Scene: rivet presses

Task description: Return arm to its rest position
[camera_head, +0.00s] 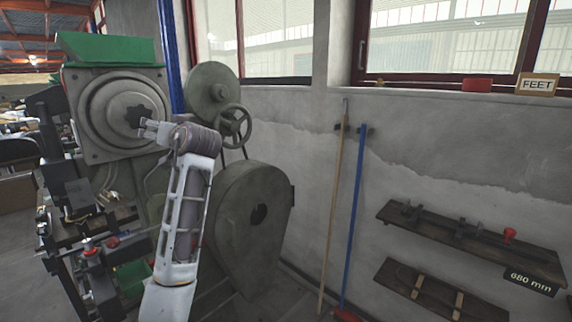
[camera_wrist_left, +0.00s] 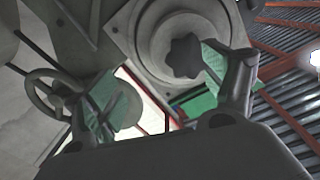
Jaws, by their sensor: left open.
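My left arm (camera_head: 188,215) reaches up from the bottom of the head view. My left gripper (camera_head: 147,128) is in front of the rivet press (camera_head: 112,85), close to the dark star-shaped knob on its round face. In the left wrist view the two fingers of the left gripper (camera_wrist_left: 165,105) stand wide apart, with nothing between them. The star knob (camera_wrist_left: 184,56) shows beyond them, nearer the right finger. I cannot tell from these views whether a finger touches the press. My right gripper is not in view.
A handwheel (camera_head: 233,121) and a large round guard (camera_head: 250,215) stand right of my arm. A wooden pole (camera_head: 333,210) and a blue pole (camera_head: 356,220) lean on the wall. Wall shelves (camera_head: 470,240) hold tools at right. The press's tool table (camera_head: 95,222) is at lower left.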

